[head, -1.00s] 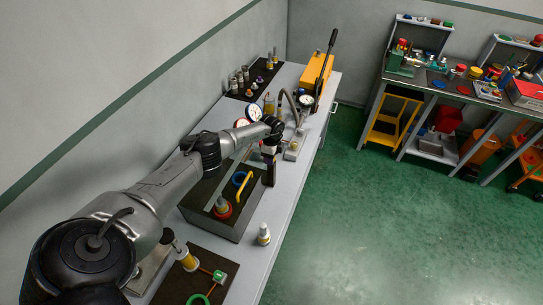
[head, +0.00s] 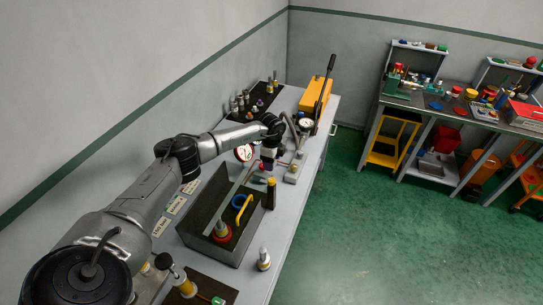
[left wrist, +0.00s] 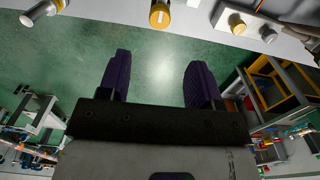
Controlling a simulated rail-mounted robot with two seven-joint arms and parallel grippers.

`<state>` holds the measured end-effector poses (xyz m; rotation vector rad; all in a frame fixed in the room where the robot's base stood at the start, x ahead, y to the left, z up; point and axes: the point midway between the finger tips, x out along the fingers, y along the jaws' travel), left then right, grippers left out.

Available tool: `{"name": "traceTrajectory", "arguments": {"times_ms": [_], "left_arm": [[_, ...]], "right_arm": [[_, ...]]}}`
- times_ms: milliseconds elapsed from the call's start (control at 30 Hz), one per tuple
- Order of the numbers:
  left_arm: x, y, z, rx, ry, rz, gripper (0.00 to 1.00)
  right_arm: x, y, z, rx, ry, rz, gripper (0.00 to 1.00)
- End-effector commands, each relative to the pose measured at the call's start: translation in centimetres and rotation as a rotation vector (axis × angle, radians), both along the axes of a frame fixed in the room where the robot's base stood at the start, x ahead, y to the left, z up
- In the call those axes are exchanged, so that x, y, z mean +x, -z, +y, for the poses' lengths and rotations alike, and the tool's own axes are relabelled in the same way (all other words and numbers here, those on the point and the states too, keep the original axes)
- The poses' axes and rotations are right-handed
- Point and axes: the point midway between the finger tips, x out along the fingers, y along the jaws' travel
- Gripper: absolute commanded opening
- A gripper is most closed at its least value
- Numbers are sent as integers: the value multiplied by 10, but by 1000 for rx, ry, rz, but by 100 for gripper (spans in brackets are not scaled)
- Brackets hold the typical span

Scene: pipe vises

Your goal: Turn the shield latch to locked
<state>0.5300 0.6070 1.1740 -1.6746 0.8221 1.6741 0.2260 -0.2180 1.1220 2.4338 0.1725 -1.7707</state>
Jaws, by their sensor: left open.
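A dark open-topped box (head: 215,255) stands on the grey bench, with a yellow bar handle (head: 243,208) over it. A dark upright piece with a yellow top (head: 271,184) stands at the box's right side; it may be the shield latch, but its setting cannot be read. My left gripper (head: 267,165) is above and just behind this piece, pointing down. In the left wrist view its two purple fingers (left wrist: 160,75) are spread apart with nothing between them. A yellow round knob (left wrist: 160,15) lies beyond the fingertips there. My right gripper is not in view.
A small pale bottle-shaped part (head: 264,259) stands near the bench's front edge. A yellow box pump (head: 312,95) is at the far end. The green floor (head: 370,240) is clear.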

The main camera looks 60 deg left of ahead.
Motion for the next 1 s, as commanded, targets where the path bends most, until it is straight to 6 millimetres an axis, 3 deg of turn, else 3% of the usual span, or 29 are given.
{"name": "traceTrajectory", "arguments": {"times_ms": [300, 1000], "left_arm": [[0, -27, 0, -1, 0, -1, 59], [0, -29, 0, -1, 0, 1, 59]], "right_arm": [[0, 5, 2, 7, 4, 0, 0], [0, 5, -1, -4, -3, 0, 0]]}}
